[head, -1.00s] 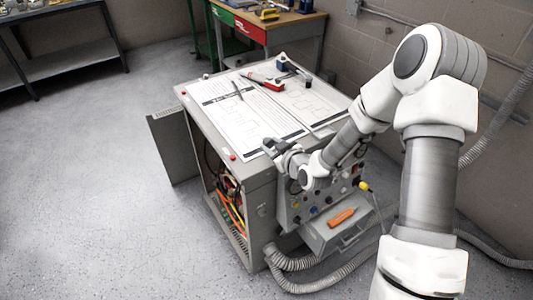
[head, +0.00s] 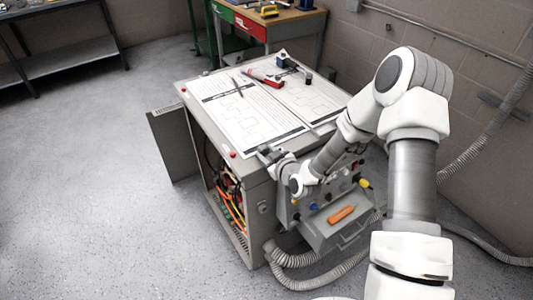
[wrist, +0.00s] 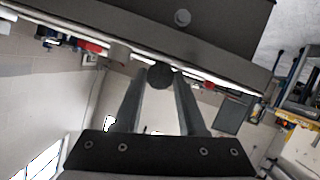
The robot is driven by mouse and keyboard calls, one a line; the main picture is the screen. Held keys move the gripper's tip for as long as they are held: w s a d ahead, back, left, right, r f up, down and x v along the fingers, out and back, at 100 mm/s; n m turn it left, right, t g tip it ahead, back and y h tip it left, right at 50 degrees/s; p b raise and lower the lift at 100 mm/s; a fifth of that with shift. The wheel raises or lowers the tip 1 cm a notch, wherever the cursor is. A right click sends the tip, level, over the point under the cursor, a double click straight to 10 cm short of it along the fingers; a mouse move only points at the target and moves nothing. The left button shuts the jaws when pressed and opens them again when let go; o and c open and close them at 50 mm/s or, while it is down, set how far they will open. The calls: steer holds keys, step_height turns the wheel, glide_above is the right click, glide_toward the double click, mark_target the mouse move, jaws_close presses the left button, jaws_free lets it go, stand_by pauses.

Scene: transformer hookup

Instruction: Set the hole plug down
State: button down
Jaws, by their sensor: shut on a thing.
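My gripper (head: 266,153) is at the near edge of the grey cabinet's top (head: 250,159), low over its front corner. In the wrist view my gripper (wrist: 160,82) has its two fingers closed on a small dark round piece, the hole plug (wrist: 160,75). The cabinet's edge (wrist: 215,75) runs right behind the plug in that view. I cannot tell whether the plug touches the cabinet. In the head view the plug is too small and hidden to make out.
Paper diagrams (head: 245,115), a red-handled tool (head: 264,79) and a blue-black device (head: 291,66) lie on the cabinet top. A small red knob (head: 233,155) is near its left edge. An orange-handled tool (head: 342,214) lies on the drawer below. Grey hoses (head: 320,275) run along the floor.

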steer(key=c, duration=0.8)
jaws_free()
steer(key=shift+f, duration=0.1)
steer(key=shift+o, duration=0.2)
steer(key=shift+r+p, duration=0.2)
steer(key=shift+p, duration=0.1)
steer(key=v, duration=1.2)
steer(key=s+d+r+m+g+h, duration=0.35)
steer(key=d+r+h, duration=0.25)
steer(key=d+r, duration=0.5)
steer(key=s+r+m+g, duration=0.1)
steer(key=s+r+m, duration=0.1)
steer(key=s+r, duration=0.4)
steer(key=s+r+m+g, duration=0.2)
steer(key=s+r, duration=0.4)
steer(key=s, duration=0.7)
steer(key=shift+s+a+r+m+b, duration=0.25)
steer(key=shift+s+a+m+b, duration=0.1)
steer(key=shift+m, duration=0.3)
